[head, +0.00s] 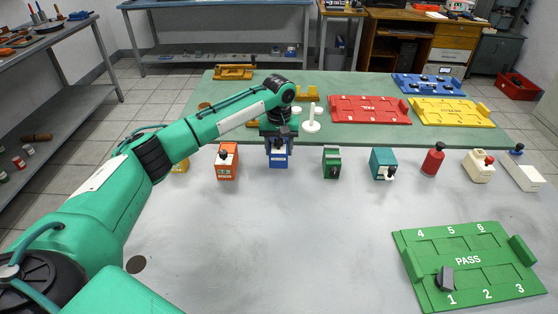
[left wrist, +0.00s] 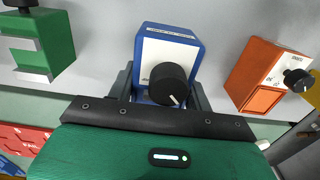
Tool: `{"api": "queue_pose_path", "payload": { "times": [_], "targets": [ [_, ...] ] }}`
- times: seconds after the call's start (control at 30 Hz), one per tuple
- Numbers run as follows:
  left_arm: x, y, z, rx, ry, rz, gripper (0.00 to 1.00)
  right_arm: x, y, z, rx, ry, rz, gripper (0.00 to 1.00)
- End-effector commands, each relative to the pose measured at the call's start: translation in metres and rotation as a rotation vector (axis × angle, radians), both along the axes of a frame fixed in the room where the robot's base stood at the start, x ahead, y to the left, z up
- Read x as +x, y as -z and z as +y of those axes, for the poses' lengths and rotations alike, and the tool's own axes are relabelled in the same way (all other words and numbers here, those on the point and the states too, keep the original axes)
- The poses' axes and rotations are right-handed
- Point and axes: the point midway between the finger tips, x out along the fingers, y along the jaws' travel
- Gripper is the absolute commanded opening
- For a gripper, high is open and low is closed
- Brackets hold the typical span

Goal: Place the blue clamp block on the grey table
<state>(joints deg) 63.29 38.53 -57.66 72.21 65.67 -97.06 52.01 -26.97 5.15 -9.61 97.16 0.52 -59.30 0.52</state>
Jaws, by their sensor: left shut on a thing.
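The blue clamp block (head: 278,159), with a white face and a black knob, is in the row of blocks near the far edge of the grey table (head: 250,240). My left gripper (head: 278,145) comes down over it from above and is shut on it. In the left wrist view the blue block (left wrist: 170,35) sits between the fingers of my left gripper (left wrist: 163,88), its knob toward the camera. Its lower edge is hard to judge, so I cannot tell whether it touches the table. My right gripper is not in view.
An orange block (head: 227,163) stands left of the blue one and a green block (head: 332,163) right. A teal block (head: 382,163), red cylinder (head: 433,160) and cream block (head: 478,166) follow. A green PASS tray (head: 470,262) lies front right. The grey table's front middle is clear.

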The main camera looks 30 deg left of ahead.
Motion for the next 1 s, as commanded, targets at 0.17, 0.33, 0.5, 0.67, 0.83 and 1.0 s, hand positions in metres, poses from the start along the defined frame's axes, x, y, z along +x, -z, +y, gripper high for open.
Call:
{"api": "queue_pose_path", "payload": {
  "times": [0.17,0.33,0.5,0.67,0.83,1.0],
  "targets": [
    [0.0,0.012,0.0,0.0,0.0,0.0,0.22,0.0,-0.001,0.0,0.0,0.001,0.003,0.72],
    [0.0,0.036,0.0,0.0,-0.001,0.001,0.22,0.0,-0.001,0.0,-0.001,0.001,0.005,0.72],
    [0.0,0.05,0.0,-0.001,0.0,-0.002,0.22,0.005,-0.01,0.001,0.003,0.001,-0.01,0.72],
    [0.0,0.05,0.0,-0.001,0.0,-0.003,0.22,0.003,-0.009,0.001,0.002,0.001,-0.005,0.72],
    [0.0,0.051,0.0,0.0,0.0,-0.001,0.22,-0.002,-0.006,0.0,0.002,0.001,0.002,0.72],
    [0.0,0.053,0.0,0.0,0.0,-0.001,0.72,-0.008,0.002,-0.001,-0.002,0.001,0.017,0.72]
  ]
}}
